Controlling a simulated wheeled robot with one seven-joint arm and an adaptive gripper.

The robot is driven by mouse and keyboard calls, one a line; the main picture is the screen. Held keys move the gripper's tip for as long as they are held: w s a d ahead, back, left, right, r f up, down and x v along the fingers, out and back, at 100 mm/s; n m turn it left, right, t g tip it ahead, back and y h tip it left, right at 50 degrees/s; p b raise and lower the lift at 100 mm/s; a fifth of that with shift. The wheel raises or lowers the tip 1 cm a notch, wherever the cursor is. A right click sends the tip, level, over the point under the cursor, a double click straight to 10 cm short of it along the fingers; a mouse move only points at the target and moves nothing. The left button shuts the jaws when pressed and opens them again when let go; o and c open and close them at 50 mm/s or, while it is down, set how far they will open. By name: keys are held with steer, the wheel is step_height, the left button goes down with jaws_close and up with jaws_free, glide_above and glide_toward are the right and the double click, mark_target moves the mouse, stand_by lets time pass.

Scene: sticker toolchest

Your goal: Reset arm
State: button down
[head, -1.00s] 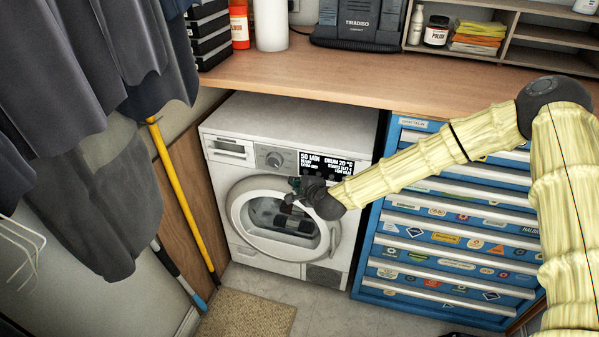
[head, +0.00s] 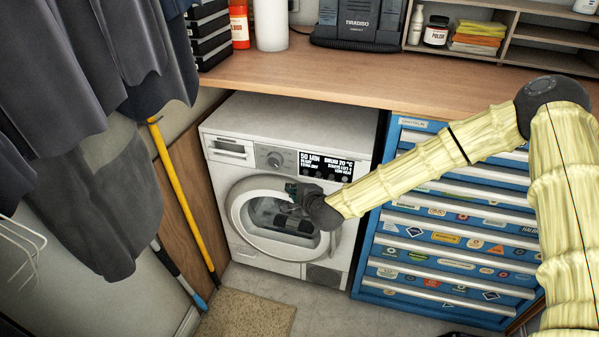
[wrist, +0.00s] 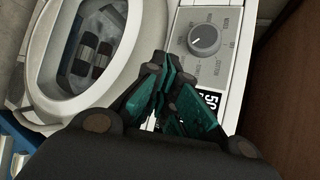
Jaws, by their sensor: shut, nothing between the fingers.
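My gripper (head: 291,187) is at the end of my arm, in front of the white washing machine (head: 228,120), between its round door and its control panel in the head view. In the wrist view my gripper (wrist: 165,60) has its dark and teal fingers drawn together, with nothing between them. The machine's dial (wrist: 204,39) and round door (wrist: 120,60) lie beyond the fingertips there. The door looks closed. I cannot tell whether the fingers touch the machine.
A blue tool chest (head: 395,140) with several stickered drawers stands right of the machine, behind my arm. A wooden worktop (head: 330,78) runs above both. Dark clothes (head: 80,70) hang at left, beside a yellow pole (head: 178,190). A mat (head: 245,315) lies on the floor.

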steer(key=s+d+f+n+g+p, duration=0.1)
steer(key=s+d+f+n+g, duration=0.15)
steer(key=s+f, duration=0.45)
steer(key=s+d+f+n+g+p, duration=0.1)
steer(key=s+f+n+g, duration=0.2)
steer(key=s, duration=0.7)
steer(key=s+d+f+n+g+p, duration=0.1)
steer(key=s+f+n, duration=0.2)
steer(key=s+f, duration=0.45)
steer(key=s+d+n+g+h+p, duration=0.1)
steer(key=s+d+n, duration=0.3)
steer(key=s+d, duration=0.4)
steer(key=s+d+n+g+h+p, duration=0.2)
steer(key=s+d, duration=0.7)
steer(key=s, duration=0.8)
steer(key=shift+d+f+n+g+h, duration=0.35)
steer(key=shift+n+g+h, duration=0.55)
steer(key=shift+n+g, duration=0.3)
steer(key=shift+s+a, duration=0.1)
steer(key=shift+a, duration=0.05)
